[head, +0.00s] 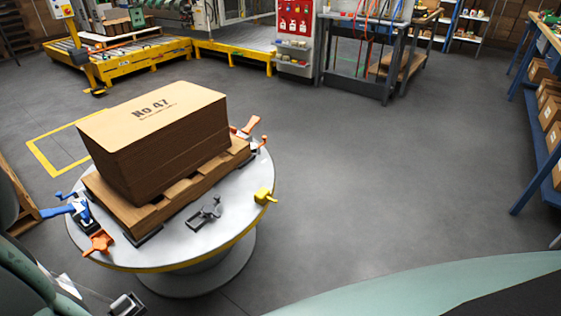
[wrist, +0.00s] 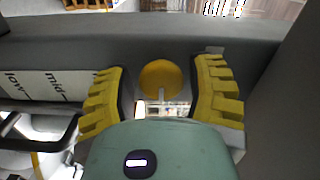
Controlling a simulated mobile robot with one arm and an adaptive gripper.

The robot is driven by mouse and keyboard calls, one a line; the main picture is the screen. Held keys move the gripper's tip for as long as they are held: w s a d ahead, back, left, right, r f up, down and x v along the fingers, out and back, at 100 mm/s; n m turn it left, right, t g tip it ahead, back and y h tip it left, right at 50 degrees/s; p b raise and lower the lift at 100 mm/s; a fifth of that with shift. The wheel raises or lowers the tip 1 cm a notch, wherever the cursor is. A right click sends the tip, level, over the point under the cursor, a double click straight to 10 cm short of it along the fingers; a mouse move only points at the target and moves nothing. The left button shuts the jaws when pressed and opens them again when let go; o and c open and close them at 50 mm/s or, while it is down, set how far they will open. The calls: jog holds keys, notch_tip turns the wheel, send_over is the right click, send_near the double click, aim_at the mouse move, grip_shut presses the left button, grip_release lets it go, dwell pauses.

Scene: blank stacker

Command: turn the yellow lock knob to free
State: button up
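A small yellow knob (head: 264,196) sits at the right rim of the round light-grey turntable (head: 187,243) in the head view. It has a short block-like handle; its exact setting is too small to read. In the wrist view, my gripper (wrist: 158,92) has two ribbed yellow fingers spread apart, with nothing held between them. A round yellow disc with a pale notch at its lower edge (wrist: 160,76) shows between the fingers; I cannot tell whether it is the knob. In the head view I cannot make out the gripper near the yellow knob.
A cardboard stack marked "No 47" (head: 160,142) stands on a wooden pallet (head: 180,189) on the turntable. Orange clamps (head: 99,243), a blue clamp (head: 72,207) and a grey clamp (head: 206,213) surround it. The floor right of the turntable is clear. A blue-legged bench (head: 535,180) stands far right.

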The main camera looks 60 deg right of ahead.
jog(key=shift+o, duration=1.3)
jog(key=s, duration=1.2)
jog(key=shift+a, duration=0.15)
